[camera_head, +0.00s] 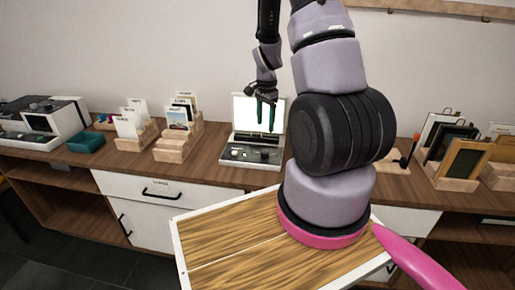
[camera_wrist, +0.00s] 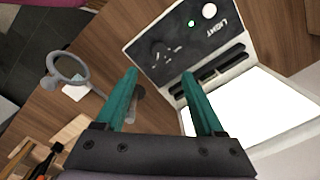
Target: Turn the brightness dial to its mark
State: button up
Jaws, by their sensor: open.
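A light box with a bright white screen (camera_head: 258,112) stands on the wooden counter, its dark control panel (camera_head: 250,154) in front. In the wrist view the panel (camera_wrist: 150,52) carries the word LIGHT, a round white part (camera_wrist: 209,10), a small green light (camera_wrist: 190,23) and dark raised parts (camera_wrist: 165,50). Which of these is the brightness dial, and where its mark lies, I cannot make out. My gripper (camera_head: 265,118) is open and empty, fingers pointing down in front of the screen, above the panel. In the wrist view its teal fingers (camera_wrist: 159,76) are apart, near the panel.
A round magnifier (camera_wrist: 68,68) stands beside the light box. Wooden card holders (camera_head: 178,142) and a teal tray (camera_head: 86,141) are to the left. Framed pieces on stands (camera_head: 462,160) are to the right.

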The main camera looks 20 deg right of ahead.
aim_at(265, 152)
notch_tip(265, 152, down, 13)
jog(key=shift+w+d+r, duration=0.1)
jog(key=shift+w+d, duration=0.05)
dwell(0.4)
grip_shut()
